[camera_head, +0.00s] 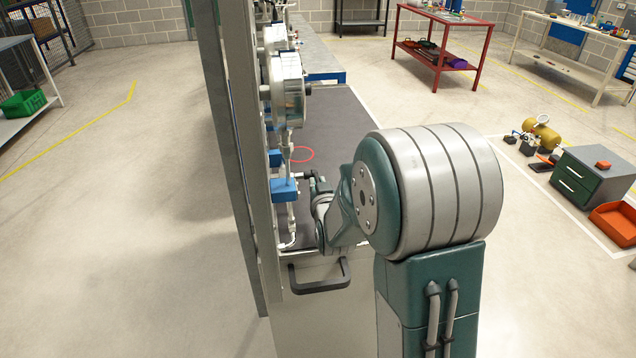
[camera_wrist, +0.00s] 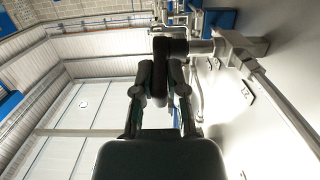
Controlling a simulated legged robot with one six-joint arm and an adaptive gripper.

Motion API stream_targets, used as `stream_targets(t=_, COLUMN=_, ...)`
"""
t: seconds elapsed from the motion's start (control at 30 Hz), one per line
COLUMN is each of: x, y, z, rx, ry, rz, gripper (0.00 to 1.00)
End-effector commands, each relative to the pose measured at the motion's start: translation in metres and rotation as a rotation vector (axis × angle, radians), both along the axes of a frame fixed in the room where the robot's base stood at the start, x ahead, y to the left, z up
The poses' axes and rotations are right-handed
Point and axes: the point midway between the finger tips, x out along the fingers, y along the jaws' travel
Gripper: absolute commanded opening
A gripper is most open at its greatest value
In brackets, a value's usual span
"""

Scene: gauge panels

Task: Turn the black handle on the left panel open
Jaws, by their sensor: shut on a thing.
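My gripper (camera_wrist: 161,92) reaches up in the wrist view, its two fingers closed around a black handle (camera_wrist: 170,46). The handle's dark bar runs from a silver valve fitting (camera_wrist: 202,47) on the right and comes down between the fingers. In the head view, my gripper (camera_head: 316,188) is at the panel's right face, close to the black handle (camera_head: 306,177), which shows only as a small dark piece. The panel (camera_head: 240,110) is seen nearly edge-on. Much of its face and the handle's exact angle are hidden from this view.
Round gauges (camera_head: 287,88) and pipes stick out from the panel above my gripper. A blue part (camera_head: 284,189) is on the pipework beside it. A black bar handle (camera_head: 320,276) juts out below. A red bench (camera_head: 440,45) and drawer unit (camera_head: 590,177) stand away to the right.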

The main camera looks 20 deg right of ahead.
Motion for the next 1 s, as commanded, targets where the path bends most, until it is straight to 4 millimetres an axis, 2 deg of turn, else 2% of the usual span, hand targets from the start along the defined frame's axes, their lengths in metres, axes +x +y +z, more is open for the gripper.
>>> stream_targets(t=0.03, x=-0.003, y=0.001, z=-0.008, rx=0.003, ry=0.018, rz=0.002, gripper=0.0)
stream_targets(t=0.4, x=-0.003, y=0.001, z=-0.008, rx=0.002, ry=0.015, rz=0.002, gripper=0.0)
stream_targets(t=0.43, x=-0.003, y=0.001, z=-0.008, rx=0.002, ry=0.015, rz=0.002, gripper=0.21)
stream_targets(t=0.5, x=-0.003, y=0.001, z=-0.007, rx=0.002, ry=0.013, rz=0.002, gripper=0.51)
stream_targets(t=0.87, x=-0.002, y=0.001, z=-0.003, rx=0.0, ry=0.002, rz=0.001, gripper=0.51)
stream_targets(t=1.0, x=-0.014, y=0.003, z=-0.001, rx=0.0, ry=0.002, rz=0.001, gripper=0.51)
